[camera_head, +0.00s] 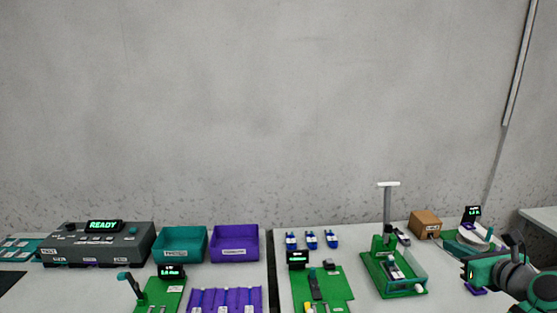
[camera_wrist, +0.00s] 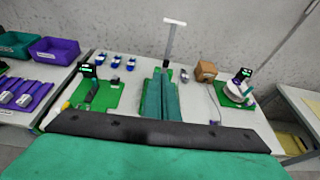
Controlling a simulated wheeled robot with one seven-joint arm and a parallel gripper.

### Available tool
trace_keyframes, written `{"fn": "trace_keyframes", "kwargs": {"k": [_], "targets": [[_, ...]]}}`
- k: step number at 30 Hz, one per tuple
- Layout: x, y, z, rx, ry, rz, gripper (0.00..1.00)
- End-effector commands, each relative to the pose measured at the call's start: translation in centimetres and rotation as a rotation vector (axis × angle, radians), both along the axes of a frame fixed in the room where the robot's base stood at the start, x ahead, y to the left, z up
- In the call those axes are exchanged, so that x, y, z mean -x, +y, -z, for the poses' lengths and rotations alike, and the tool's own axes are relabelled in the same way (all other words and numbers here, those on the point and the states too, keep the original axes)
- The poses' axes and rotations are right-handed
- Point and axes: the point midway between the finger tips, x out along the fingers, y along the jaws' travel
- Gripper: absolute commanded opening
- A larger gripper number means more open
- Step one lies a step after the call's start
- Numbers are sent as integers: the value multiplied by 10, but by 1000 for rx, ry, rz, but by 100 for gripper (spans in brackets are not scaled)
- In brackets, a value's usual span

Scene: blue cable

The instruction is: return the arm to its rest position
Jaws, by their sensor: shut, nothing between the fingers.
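My gripper (camera_head: 466,270) is at the lower right of the head view, with my arm reaching in from the right edge. In the wrist view my gripper (camera_wrist: 161,75) shows as two teal fingers lying side by side with no gap, shut and empty. The fingers cover most of the green station (camera_head: 395,276) with the tall grey post in the wrist view. I cannot tell from the pictures exactly how high the gripper is above the table.
A table (camera_head: 350,240) carries a green board (camera_head: 325,288), several blue parts, a brown box (camera_head: 425,224) and a station with a round white dish (camera_head: 474,235). Left are a teal bin (camera_head: 180,244), a purple bin (camera_head: 234,243) and a grey console (camera_head: 98,244) reading READY. A concrete wall stands behind.

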Motion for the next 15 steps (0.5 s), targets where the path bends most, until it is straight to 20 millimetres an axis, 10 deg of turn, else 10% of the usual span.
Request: {"fn": "trace_keyframes", "kwargs": {"k": [15], "targets": [[-6, 28, 117, 279, 71, 3, 0]]}}
